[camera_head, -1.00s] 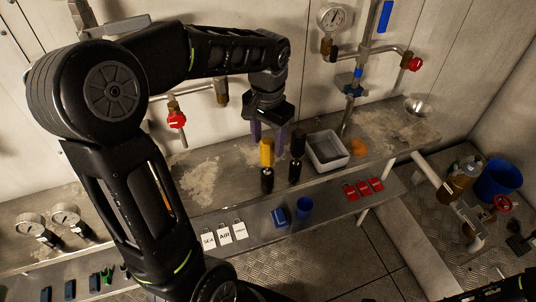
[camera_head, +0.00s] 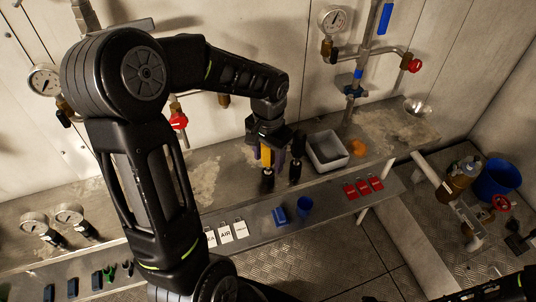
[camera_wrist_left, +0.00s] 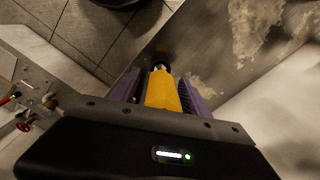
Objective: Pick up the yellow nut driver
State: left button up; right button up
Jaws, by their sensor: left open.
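The yellow nut driver (camera_head: 266,157) stands upright on the grey shelf, with a black lower part. My left gripper (camera_head: 267,160) is down over its yellow handle, one purple finger on each side. In the left wrist view the yellow nut driver (camera_wrist_left: 162,90) lies between the two purple fingers of the left gripper (camera_wrist_left: 160,88). The jaws are open, with a narrow gap visible at least on the left side. My right gripper is not clearly seen.
A dark driver (camera_head: 297,155) stands close on the right of the yellow one. A grey bin (camera_head: 327,150) is beyond it.

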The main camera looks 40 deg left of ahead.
dwell(0.5)
pick_arm(q)
grip_shut()
dwell(0.4)
